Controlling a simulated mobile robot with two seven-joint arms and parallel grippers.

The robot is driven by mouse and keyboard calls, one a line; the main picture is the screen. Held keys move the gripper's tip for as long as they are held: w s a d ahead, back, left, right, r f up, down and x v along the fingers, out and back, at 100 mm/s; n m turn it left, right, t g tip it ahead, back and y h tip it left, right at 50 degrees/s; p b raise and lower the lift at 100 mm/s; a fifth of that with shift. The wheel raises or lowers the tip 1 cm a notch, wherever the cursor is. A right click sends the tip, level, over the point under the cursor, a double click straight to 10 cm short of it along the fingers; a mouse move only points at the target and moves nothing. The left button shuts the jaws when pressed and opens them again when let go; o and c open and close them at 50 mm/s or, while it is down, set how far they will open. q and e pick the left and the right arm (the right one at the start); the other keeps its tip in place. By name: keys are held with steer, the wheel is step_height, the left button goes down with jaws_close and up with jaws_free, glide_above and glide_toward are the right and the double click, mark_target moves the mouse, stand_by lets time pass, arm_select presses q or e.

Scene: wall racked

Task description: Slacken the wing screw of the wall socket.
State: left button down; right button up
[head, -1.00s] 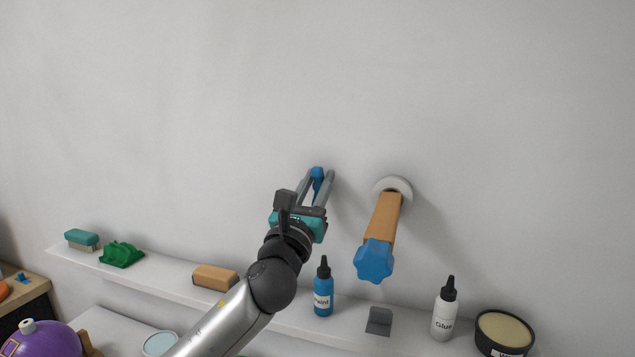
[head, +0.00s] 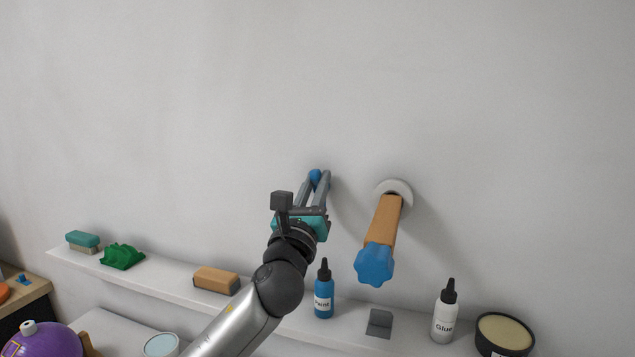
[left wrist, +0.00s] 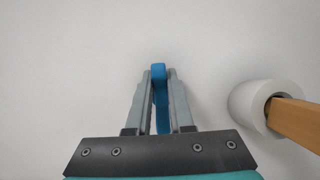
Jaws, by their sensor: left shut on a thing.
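A blue wing screw (head: 315,175) stands close to the wall, left of the wall socket. My left gripper (head: 317,184) is shut on it. In the left wrist view the blue wing (left wrist: 159,88) shows between the two grey fingers (left wrist: 160,100). The wall socket is a round white collar (head: 398,188) on the wall, also at the right of the left wrist view (left wrist: 255,103). A wooden bar (head: 384,220) with a blue lobed knob (head: 375,264) sticks out of the collar. Where the screw joins the socket is hidden. My right gripper is out of view.
A white shelf (head: 155,282) below holds an orange block (head: 216,280), a blue paint bottle (head: 323,292), a grey piece (head: 379,322), a glue bottle (head: 444,315) and a round tub (head: 503,334). The wall above is clear.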

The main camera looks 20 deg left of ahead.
arm_select(q)
steer(key=n+y, duration=0.1)
steer(key=n, duration=0.2)
steer(key=f+n+g+y+p, duration=0.1)
steer(key=n+y, duration=0.1)
steer(key=n, duration=0.1)
steer(key=shift+a, duration=0.1)
steer(key=n+g+p, duration=0.1)
steer(key=n, duration=0.1)
steer(key=n+y+p, duration=0.1)
steer(key=n, duration=0.2)
steer(key=shift+a+f+g+y, duration=0.1)
steer(key=shift+g+y, duration=0.2)
steer(key=shift+g, duration=0.1)
steer(key=n+p, duration=0.1)
steer(key=n, duration=0.1)
steer(key=n+g+p, duration=0.1)
steer(key=n+p, duration=0.1)
steer(key=n+g+y+p, duration=0.1)
steer(key=n, duration=0.2)
steer(key=shift+a+f+p, duration=0.15)
steer(key=shift+f+p, duration=0.1)
steer(key=shift+p, duration=0.05)
steer(key=shift+f+n+g+p, duration=0.25)
steer(key=shift+n+g+p, duration=0.55)
steer(key=shift+n, duration=0.8)
steer(key=shift+h, duration=0.3)
